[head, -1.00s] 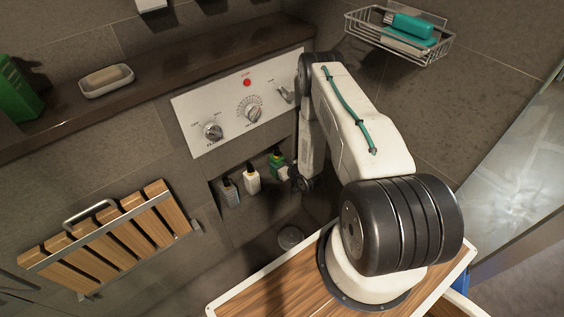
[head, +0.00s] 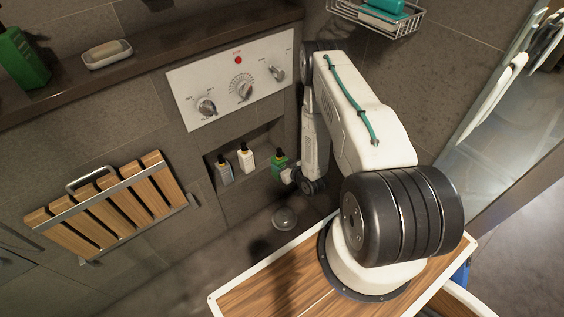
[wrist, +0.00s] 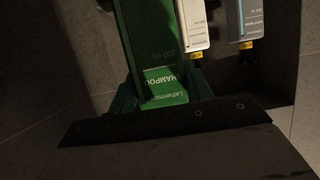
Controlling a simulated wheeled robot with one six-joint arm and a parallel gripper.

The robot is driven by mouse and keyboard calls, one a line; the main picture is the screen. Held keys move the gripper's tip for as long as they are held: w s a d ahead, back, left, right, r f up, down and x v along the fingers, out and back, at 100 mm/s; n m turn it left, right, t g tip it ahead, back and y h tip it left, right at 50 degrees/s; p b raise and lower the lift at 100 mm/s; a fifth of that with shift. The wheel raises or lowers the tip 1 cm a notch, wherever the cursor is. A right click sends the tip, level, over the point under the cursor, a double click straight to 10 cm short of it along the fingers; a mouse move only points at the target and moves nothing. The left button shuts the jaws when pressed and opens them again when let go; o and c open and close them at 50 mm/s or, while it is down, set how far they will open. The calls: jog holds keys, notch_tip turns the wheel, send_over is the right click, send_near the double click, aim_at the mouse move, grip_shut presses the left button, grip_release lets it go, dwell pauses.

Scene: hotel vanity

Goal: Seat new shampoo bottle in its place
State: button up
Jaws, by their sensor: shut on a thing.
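My gripper (head: 287,174) is shut on a green bottle (head: 279,163) with a dark pump top, at the right end of the wall niche (head: 240,192). In the wrist view the green bottle (wrist: 160,50) lies between my fingers, and its label reads "SHAMPOO". Whether its base touches the niche floor cannot be told. A second, larger-looking green bottle (head: 20,55) stands on the dark ledge at the upper left. A white bottle (head: 246,160) and a grey bottle (head: 224,172) stand in the niche to the left of the held one.
The control panel (head: 232,85) with knobs sits above the niche. A slatted wooden seat (head: 108,207) is on the wall at left. A soap dish (head: 107,54) stands on the ledge (head: 190,40). A wire basket (head: 385,18) hangs at upper right.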

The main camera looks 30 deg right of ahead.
jog(key=shift+d+r, duration=0.1)
jog(key=shift+d, duration=0.25)
jog(key=shift+r, duration=1.15)
